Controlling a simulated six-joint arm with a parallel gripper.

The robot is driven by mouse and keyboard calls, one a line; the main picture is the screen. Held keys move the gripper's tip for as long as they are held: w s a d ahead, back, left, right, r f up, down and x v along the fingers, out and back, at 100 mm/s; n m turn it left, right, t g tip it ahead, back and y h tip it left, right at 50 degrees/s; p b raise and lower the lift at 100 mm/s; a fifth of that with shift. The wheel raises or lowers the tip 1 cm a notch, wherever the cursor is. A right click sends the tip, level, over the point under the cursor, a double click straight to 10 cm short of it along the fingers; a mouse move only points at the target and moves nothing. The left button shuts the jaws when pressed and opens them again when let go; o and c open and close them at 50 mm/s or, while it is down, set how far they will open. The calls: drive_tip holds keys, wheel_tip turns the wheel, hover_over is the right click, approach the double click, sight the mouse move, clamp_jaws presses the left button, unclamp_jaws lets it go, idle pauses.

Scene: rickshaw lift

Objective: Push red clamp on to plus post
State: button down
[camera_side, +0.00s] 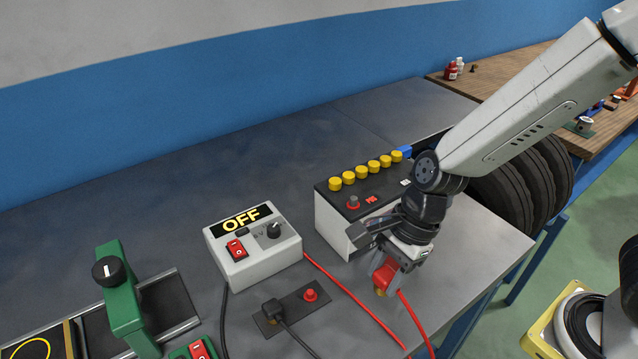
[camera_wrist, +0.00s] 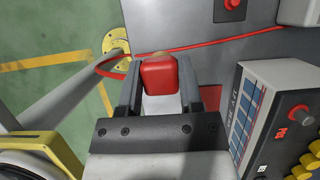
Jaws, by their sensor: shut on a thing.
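The red clamp (camera_side: 387,274) is between the fingers of my gripper (camera_side: 386,268), which is shut on it. It hangs in front of the battery's near right corner, apart from it. In the wrist view the clamp (camera_wrist: 160,76) sits between the two dark fingers (camera_wrist: 160,85), with a tan tip showing at its far end. The battery (camera_side: 338,228) is a white box with a black top. The plus post (camera_side: 353,203), grey with red, stands on that top beside a red mark (camera_side: 371,199). The post also shows in the wrist view (camera_wrist: 300,112), right of my gripper.
A red cable (camera_side: 412,318) runs from the clamp across the bench. Yellow caps (camera_side: 361,171) line the battery's back edge. A charger box reading OFF (camera_side: 258,259) and a plate with a red button (camera_side: 309,295) stand left. Tyres (camera_side: 508,190) are at the right.

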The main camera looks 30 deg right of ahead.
drive_tip(key=w+d+r, duration=0.4)
drive_tip(key=w, duration=0.5)
drive_tip(key=w+d+r, duration=0.4)
drive_tip(key=w, duration=0.5)
drive_tip(key=shift+r, duration=0.2)
drive_tip(key=shift+d+f, duration=0.1)
drive_tip(key=shift+f, duration=0.1)
drive_tip(key=shift+f, duration=2.05)
drive_tip(key=shift+f, duration=1.6)
idle(2.2)
